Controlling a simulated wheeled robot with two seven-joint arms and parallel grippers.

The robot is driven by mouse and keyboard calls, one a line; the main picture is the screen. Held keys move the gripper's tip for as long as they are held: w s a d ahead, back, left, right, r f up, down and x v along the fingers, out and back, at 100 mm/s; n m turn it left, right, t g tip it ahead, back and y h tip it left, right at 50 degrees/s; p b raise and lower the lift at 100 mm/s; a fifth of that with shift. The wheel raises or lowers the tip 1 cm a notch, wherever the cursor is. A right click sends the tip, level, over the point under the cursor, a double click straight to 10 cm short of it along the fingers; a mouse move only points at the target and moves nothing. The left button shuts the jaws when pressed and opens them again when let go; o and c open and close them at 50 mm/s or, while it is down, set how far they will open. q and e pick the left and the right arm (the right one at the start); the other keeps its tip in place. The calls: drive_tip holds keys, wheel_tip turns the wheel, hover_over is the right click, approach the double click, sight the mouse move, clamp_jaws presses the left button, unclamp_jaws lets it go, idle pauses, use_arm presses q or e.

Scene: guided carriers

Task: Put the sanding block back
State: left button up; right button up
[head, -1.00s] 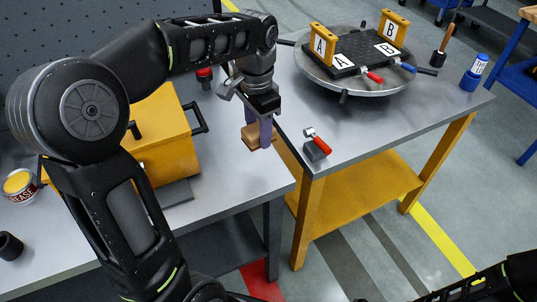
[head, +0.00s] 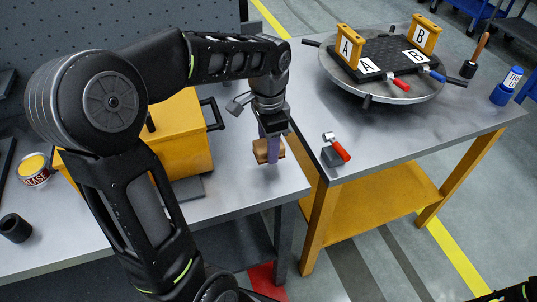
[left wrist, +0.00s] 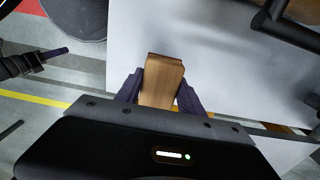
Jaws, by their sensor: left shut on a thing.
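The sanding block, a tan wooden block (head: 262,152), is held in my left gripper (head: 269,144), above the grey table near its right edge. In the left wrist view the block (left wrist: 162,82) sits between the two purple fingers of my left gripper (left wrist: 160,90), which touch its sides. The surface below it looks bare in the wrist view. Whether the block touches the table is hard to tell. My right gripper is not in view; only a piece of dark arm shows at the bottom right corner.
A yellow toolbox (head: 185,135) with black handles stands left of the block. A grease can (head: 33,170) and a black cup (head: 15,228) are farther left. On the right table are a red-handled tool on a grey block (head: 333,155), a round turntable (head: 385,88) and a blue-based bottle (head: 505,88).

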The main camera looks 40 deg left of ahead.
use_arm(q)
drive_tip(key=shift+f, duration=1.85)
drive_tip(key=shift+f, duration=0.1)
drive_tip(key=o, duration=1.3)
wheel_tip(320, 180, up, 12)
drive_tip(key=shift+r, duration=0.15)
